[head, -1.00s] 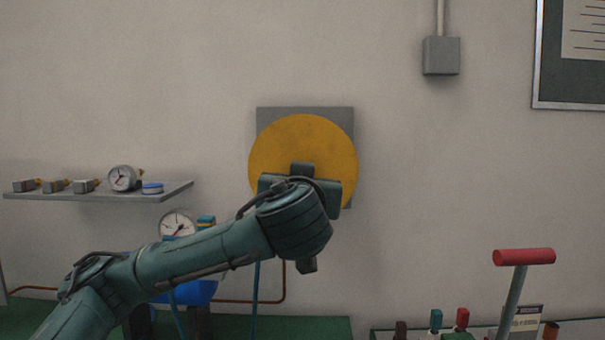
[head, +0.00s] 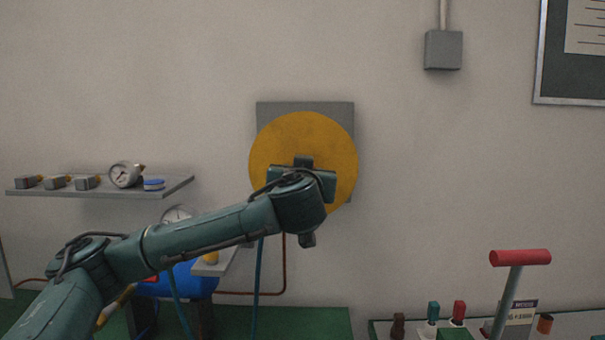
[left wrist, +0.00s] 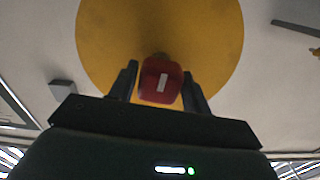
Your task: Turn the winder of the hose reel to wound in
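The hose reel shows as a round yellow disc (head: 285,140) on a grey wall plate (head: 340,111). Its winder knob is hidden behind my gripper in the head view. In the left wrist view, a red knob with a pale mark (left wrist: 158,80) stands out in front of the disc (left wrist: 205,30). My left gripper (left wrist: 162,72) points at the disc with one finger on each side of the knob. Narrow gaps seem to show beside the knob, so it looks open around it. The same gripper (head: 303,163) covers the disc's lower middle in the head view. My right gripper is not in view.
A wall shelf (head: 110,192) with a gauge and small parts is at left. A blue tank (head: 190,283) is below, partly behind my arm. A red-handled lever (head: 520,257) stands at lower right.

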